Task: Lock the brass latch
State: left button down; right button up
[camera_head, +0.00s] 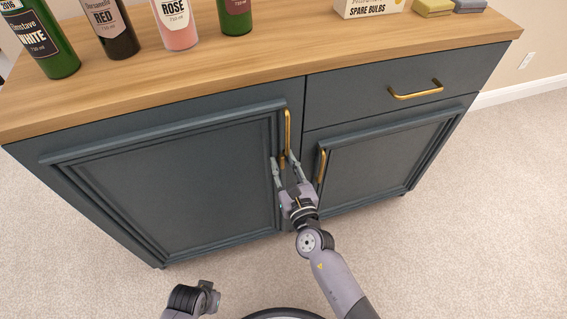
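A tall brass handle (287,128) stands upright on the right edge of the left cabinet door (175,180). A small brass piece (283,160) shows at its lower end; I cannot tell whether it is the latch or part of the handle. My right gripper (283,157) is open, with its fingertips on either side of that lower end. I cannot tell whether they touch it. Both doors look closed. Part of my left arm shows at the bottom left, but its gripper cannot be made out.
A second brass handle (322,165) is on the right door (385,155), close to my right gripper. A drawer with a brass handle (417,91) is above it. Several bottles (175,23), a spare bulbs box (369,8) and sponges (433,7) stand on the wooden top (270,50). Carpet in front is clear.

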grip_shut()
pick_arm(q)
jog(key=shift+s+f, duration=0.1)
dwell(0.4)
pick_arm(e)
jog(key=shift+d+m, duration=0.1)
jog(key=shift+m, duration=0.6)
jog(key=m+b, duration=0.3)
jog(key=m, duration=0.4)
jog(key=shift+d+f, duration=0.1)
jog(key=shift+f, duration=0.05)
pick_arm(q)
notch_tip(320, 180, up, 18)
jog(key=t+b, duration=0.1)
jog(key=b, duration=0.1)
jog(key=shift+w+a, duration=0.15)
jog(key=shift+w, duration=0.1)
pick_arm(e)
jog(key=m, duration=0.9)
jog(key=shift+w+d+f+m, duration=0.1)
jog(key=shift+m, duration=0.2)
